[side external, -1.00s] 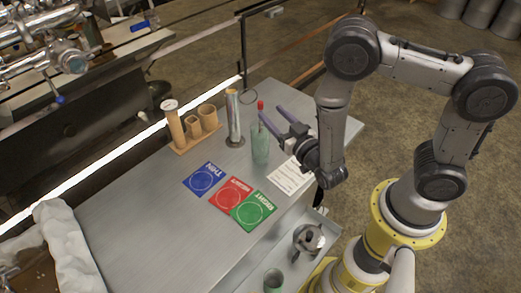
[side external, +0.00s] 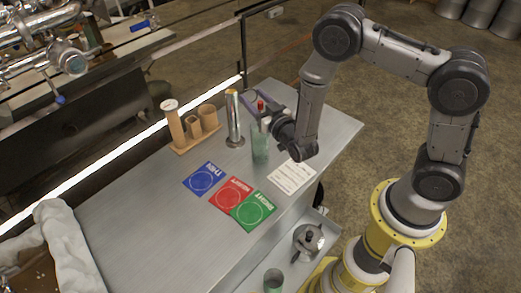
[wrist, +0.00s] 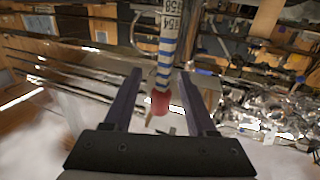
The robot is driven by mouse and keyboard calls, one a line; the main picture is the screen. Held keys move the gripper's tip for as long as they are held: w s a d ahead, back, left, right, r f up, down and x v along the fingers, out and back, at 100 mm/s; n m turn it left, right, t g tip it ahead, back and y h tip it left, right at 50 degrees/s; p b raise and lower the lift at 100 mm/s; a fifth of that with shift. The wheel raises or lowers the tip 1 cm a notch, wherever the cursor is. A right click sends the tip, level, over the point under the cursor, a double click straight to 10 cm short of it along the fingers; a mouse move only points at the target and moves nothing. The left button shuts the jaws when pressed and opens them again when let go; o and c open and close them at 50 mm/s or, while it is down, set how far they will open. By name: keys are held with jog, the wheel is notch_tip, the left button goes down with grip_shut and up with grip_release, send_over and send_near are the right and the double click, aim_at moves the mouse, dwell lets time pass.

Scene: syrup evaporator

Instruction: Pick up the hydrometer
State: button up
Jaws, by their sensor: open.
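The hydrometer (side external: 261,105) stands upright in a greenish glass cylinder (side external: 260,146), with its red top above the rim. The wrist view shows its red tip (wrist: 160,102) and a blue-and-white banded stem with printed figures. My gripper (side external: 257,109) is open at the height of the red top. In the wrist view the two fingers of my gripper (wrist: 161,74) lie on either side of the stem, with gaps showing on both sides. The lower part of the hydrometer is hard to make out inside the glass.
A metal cylinder (side external: 234,120) stands just left of the glass. A wooden rack (side external: 182,149) holds tubes farther left. Blue (side external: 204,178), red (side external: 231,194) and green (side external: 253,210) cards and a white sheet (side external: 292,176) lie in front. The table's left part is clear.

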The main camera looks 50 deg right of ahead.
grip_shut()
jog(key=shift+r, duration=0.15)
